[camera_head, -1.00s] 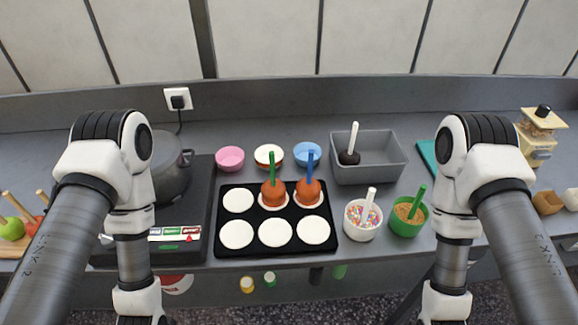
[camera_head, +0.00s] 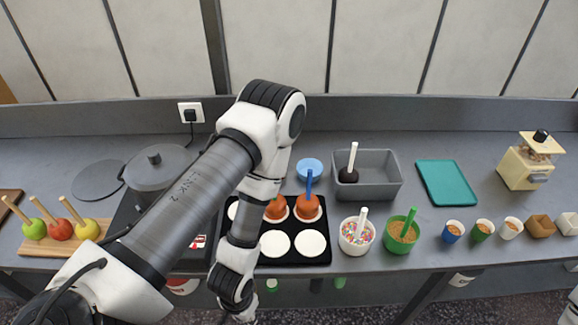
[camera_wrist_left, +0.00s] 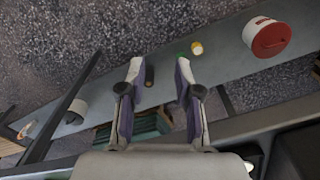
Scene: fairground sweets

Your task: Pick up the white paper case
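A small white cup (camera_head: 511,229) with tan contents stands at the right of the counter, between a green cup (camera_head: 482,231) and a brown case (camera_head: 540,226). A shallow blue case (camera_head: 310,168) stands at the back; my left arm covers the spot beside it where a white one and a pink one stood earlier. I cannot tell which white one is the paper case. My left gripper (camera_wrist_left: 159,68) is open and empty in the left wrist view, fingers apart above the floor and lower shelf. My right gripper is out of view.
A black board (camera_head: 297,258) holds white discs and dipped apples. The grey tub (camera_head: 392,180), sprinkle bowl (camera_head: 347,240), green bowl (camera_head: 402,245) and teal mat (camera_head: 447,182) lie right of it. A pot (camera_head: 158,170) and apple board (camera_head: 25,246) are left. A red-lidded tub (camera_wrist_left: 268,38) sits below.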

